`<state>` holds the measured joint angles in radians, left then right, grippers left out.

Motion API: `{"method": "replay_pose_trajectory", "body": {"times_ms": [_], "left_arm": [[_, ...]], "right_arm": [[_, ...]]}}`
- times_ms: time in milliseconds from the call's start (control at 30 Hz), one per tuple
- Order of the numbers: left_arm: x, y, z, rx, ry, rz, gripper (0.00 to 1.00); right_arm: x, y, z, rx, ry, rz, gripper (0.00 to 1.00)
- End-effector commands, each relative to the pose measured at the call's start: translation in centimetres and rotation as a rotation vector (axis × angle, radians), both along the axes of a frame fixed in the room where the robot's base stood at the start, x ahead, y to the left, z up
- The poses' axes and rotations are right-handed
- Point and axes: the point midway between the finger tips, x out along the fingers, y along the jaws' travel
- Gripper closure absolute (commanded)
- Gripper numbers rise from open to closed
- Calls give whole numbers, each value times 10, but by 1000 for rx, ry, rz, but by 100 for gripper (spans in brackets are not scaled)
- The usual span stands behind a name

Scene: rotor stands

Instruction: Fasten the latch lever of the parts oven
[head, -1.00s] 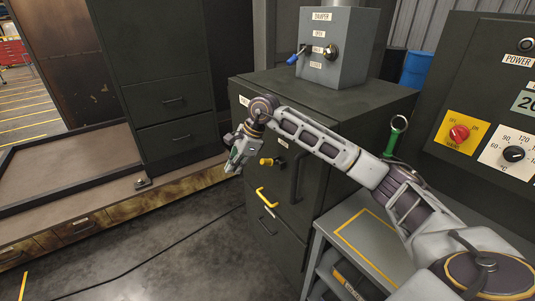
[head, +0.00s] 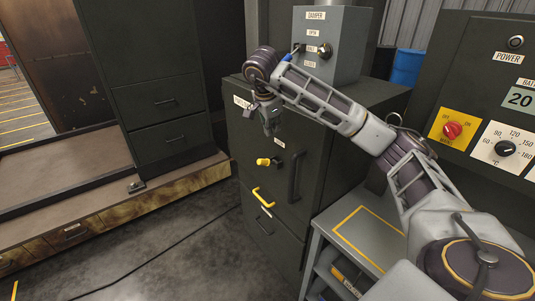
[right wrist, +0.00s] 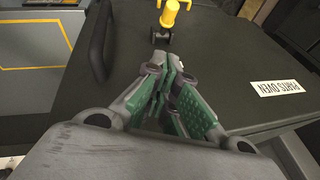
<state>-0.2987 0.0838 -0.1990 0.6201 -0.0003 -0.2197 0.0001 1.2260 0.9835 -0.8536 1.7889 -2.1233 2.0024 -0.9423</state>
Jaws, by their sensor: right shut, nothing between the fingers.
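The parts oven (head: 236,140) is a dark cabinet with its door shut or nearly so; I cannot tell which. Its latch lever (head: 263,161) has a yellow grip on a dark pivot and points left in the head view. In the right wrist view the lever's yellow grip (right wrist: 172,14) shows at the top, past my fingertips. My right gripper (head: 271,128) is above the lever, apart from it and in front of the door's upper part. Its green-padded fingers (right wrist: 172,75) are shut and empty. My left gripper is not in view.
A black upright door handle (head: 294,177) is right of the lever. A yellow handle (head: 263,198) is below. The damper box (head: 332,45) stands on top. A grey side table (head: 365,232) and a control panel (head: 490,110) are at the right.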

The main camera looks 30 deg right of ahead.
Motion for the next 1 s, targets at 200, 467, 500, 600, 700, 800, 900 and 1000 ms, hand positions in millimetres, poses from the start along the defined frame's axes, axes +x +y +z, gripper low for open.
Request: {"method": "replay_pose_trajectory", "body": {"times_ms": [200, 467, 500, 600, 700, 800, 900, 1000], "left_arm": [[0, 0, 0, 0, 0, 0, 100], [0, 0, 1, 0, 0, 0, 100], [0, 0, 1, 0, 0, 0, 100], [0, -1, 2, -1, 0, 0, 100], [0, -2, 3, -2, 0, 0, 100], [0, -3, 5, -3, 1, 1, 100], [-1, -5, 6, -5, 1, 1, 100], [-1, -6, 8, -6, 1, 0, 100]], "right_arm": [[0, 0, -1, 1, 0, 0, 100], [2, -2, -8, 1, 2, 0, 100], [2, -3, -10, 1, 2, 0, 100], [4, -6, -18, 1, 2, 0, 100], [7, -9, -28, 1, 3, 0, 100], [10, -13, -39, 2, 4, -1, 100], [13, -17, -50, 1, 4, -1, 100], [16, -20, -62, 2, 4, -1, 100]]}}
